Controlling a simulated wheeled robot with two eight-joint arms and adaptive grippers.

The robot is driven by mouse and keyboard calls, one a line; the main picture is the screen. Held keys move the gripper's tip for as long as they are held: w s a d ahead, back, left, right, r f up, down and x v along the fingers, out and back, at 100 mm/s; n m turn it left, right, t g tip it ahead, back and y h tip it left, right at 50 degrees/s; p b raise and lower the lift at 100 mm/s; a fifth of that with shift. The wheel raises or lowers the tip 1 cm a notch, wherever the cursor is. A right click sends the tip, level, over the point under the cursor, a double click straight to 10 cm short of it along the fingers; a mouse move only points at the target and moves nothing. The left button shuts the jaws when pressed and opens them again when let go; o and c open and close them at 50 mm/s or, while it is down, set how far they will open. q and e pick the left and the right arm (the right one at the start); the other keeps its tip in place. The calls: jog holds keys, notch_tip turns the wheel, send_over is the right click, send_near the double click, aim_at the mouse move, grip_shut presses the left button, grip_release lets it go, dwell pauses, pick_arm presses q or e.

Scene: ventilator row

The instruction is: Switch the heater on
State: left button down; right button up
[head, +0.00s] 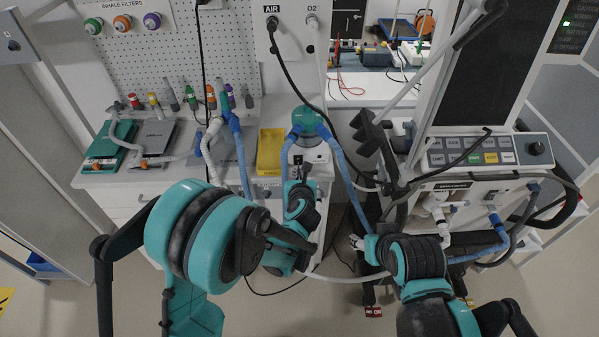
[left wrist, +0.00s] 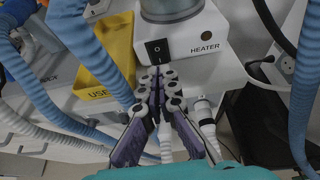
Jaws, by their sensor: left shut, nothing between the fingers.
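The heater (head: 322,158) is a white box with a teal-topped chamber on it, at the front edge of the bench. In the left wrist view its white front (left wrist: 205,62) carries the label HEATER and a black rocker switch (left wrist: 157,51). My left gripper (left wrist: 157,72) is shut and empty, its fingertips just below the switch in the picture. I cannot tell whether they touch it.
Blue hoses (head: 343,160) run from the chamber on both sides. A yellow tray (head: 270,152) stands left of the heater. The ventilator (head: 480,152) with its button panel stands at the right. A black cable (head: 290,80) hangs from the AIR outlet behind the heater.

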pick_arm(q)
jog(key=p+v, duration=0.2)
jog(key=v, duration=0.8)
jog(key=shift+p, duration=0.4)
jog(key=shift+s+f, duration=0.1)
